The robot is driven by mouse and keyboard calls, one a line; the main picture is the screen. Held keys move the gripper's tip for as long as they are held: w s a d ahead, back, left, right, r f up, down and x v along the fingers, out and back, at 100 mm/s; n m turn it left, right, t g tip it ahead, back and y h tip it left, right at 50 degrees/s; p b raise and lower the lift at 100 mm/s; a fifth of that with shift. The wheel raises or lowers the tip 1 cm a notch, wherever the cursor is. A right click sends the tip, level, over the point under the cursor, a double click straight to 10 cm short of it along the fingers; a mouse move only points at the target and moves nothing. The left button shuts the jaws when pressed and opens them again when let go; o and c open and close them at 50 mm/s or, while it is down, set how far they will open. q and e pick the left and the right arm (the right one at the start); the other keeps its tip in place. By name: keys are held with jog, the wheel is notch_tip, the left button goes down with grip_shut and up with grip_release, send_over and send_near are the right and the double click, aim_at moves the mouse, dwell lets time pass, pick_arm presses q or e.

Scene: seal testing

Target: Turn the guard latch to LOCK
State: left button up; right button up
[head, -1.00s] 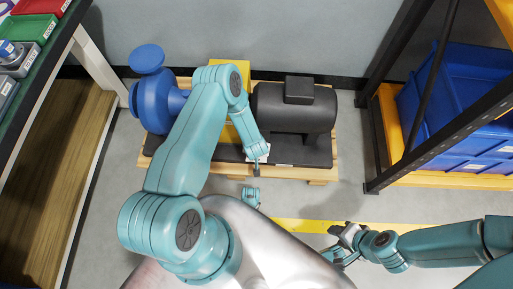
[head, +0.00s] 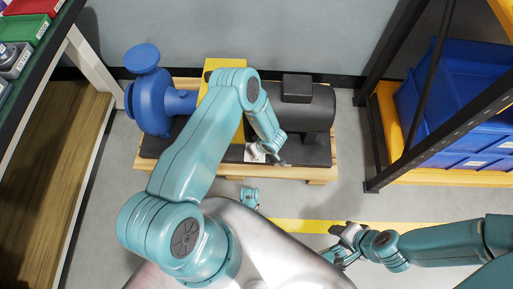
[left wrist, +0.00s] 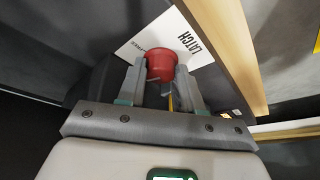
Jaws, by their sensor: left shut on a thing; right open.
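A red latch knob (left wrist: 161,66) sits between the fingertips of my left gripper (left wrist: 160,84) in the left wrist view. The fingers are shut on it from both sides. Behind the knob is a white plate (left wrist: 143,47) printed "LATCH"; its other words are too small or covered. In the head view my left gripper (head: 275,157) is at the front edge of the pump base, beside the white plate (head: 255,153); the knob cannot be made out there. The yellow guard (head: 239,68) is partly behind my left arm. My right gripper (head: 341,241) is open and empty over the floor.
A blue pump (head: 150,105) and a black motor (head: 308,108) stand on a dark base on a wooden pallet (head: 291,172). A rack with blue bins (head: 462,100) is at right, a bench with trays (head: 24,28) at left.

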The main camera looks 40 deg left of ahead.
pick_arm(q)
jog(key=shift+n, duration=0.4)
jog(key=o, duration=1)
jog(key=shift+w, duration=0.1)
jog(key=shift+m, duration=0.3)
